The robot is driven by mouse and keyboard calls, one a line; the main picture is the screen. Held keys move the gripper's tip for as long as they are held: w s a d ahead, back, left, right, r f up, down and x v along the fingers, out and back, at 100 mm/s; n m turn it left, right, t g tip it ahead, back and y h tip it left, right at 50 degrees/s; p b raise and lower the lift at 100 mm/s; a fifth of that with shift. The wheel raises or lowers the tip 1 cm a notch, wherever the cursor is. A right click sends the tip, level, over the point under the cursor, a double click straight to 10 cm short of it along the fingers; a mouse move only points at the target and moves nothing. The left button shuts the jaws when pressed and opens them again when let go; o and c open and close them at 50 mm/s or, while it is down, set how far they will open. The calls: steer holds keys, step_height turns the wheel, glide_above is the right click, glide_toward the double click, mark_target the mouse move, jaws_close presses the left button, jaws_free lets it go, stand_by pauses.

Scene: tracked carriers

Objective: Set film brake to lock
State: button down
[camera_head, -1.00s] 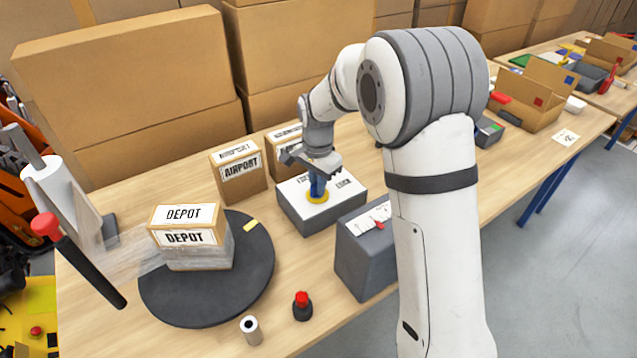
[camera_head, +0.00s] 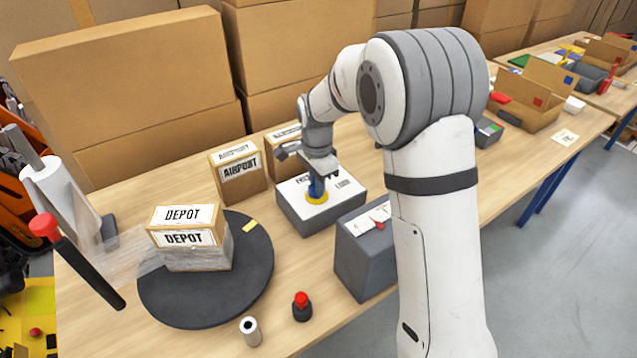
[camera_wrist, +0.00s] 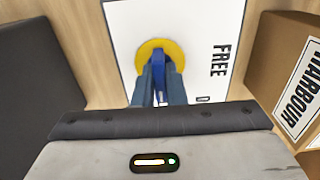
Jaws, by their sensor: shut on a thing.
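The film brake is a grey box with a white labelled top (camera_head: 345,190) on the table. A blue knob (camera_wrist: 157,78) stands on a yellow disc (camera_wrist: 144,49) on that top. My gripper (camera_head: 318,187) reaches down from above and is shut on the blue knob. In the wrist view, the word FREE shows to the right of the disc, with part of another word below it. The rest of the label and part of the knob are hidden by my gripper.
A DEPOT box (camera_head: 190,240) stands on a dark turntable (camera_head: 205,310), joined by film to a roll (camera_head: 60,195). An AIRPORT box (camera_head: 238,175) stands left of the brake. A grey box with a red pointer (camera_head: 365,255) is close in front. A red button (camera_head: 301,302) is nearer.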

steer(key=c, duration=1.5)
jaws_free()
steer(key=shift+a, duration=0.1)
step_height(320, 180, up, 8)
steer(key=shift+w, duration=0.1)
